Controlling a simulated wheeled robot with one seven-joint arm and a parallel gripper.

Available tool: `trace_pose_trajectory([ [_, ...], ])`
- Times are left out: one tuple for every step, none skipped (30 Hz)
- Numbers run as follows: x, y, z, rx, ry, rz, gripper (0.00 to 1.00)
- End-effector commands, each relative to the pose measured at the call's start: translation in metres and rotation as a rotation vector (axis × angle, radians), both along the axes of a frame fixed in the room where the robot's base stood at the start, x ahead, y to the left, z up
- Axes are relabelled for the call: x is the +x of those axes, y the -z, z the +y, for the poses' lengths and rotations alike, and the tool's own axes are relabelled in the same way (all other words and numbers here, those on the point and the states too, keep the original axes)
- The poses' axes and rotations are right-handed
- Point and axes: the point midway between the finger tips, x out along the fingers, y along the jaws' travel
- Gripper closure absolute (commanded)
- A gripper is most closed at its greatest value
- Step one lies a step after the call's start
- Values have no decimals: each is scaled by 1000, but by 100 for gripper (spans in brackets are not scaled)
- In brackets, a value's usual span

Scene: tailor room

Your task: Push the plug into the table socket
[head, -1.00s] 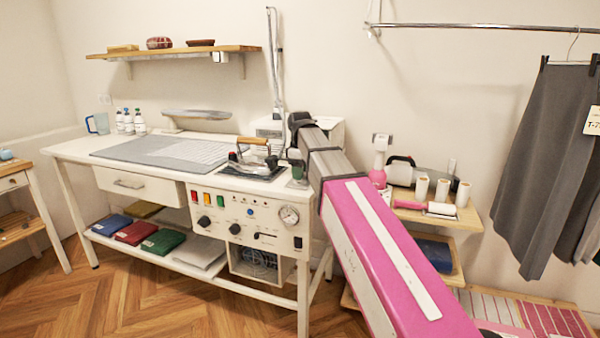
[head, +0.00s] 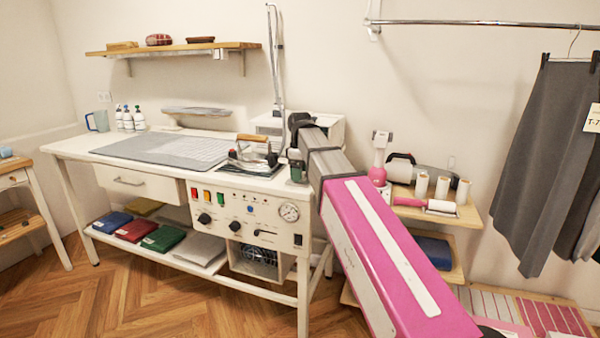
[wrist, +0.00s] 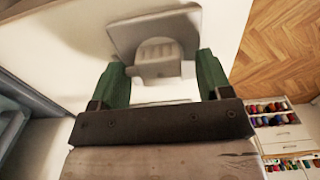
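In the wrist view, the green fingers of my gripper (wrist: 163,80) stand on both sides of a pale grey plug (wrist: 162,70) and appear to touch it. A grey socket plate (wrist: 127,35) on the white table (wrist: 85,62) lies just beyond the plug, with a ribbed round part between them. I cannot tell how deep the plug sits. In the head view, my gripper (head: 296,168) points down at the right end of the table (head: 70,150); the plug and socket are mostly hidden there behind the fingers and arm.
An iron (head: 252,152) on a dark rest stands just left of my gripper. A white box (head: 268,124) is behind it, and a control panel (head: 245,212) is on the table front. Shelves with rolls (head: 443,187) are to the right. A grey mat (head: 165,148) lies left.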

Motion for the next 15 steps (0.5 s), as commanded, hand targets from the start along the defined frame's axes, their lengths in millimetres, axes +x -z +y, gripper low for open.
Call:
trace_pose_trajectory([
  [0,0,0,0,0,0,29],
  [0,-1,0,0,0,0,29],
  [0,-2,0,0,0,0,29],
  [0,-3,0,0,0,0,29],
  [0,-5,0,0,0,0,29],
  [1,-8,0,0,0,0,29],
  [1,-11,0,0,0,0,29],
  [1,-15,0,0,0,0,29],
  [1,-21,0,1,0,-1,29],
  [1,-26,0,0,0,-2,29],
  [1,-31,0,0,0,-2,29],
  [1,-38,0,1,0,-1,29],
  [2,-44,0,1,0,-1,29],
  [2,-49,0,0,0,-2,29],
  [1,-57,0,0,0,-2,29],
])
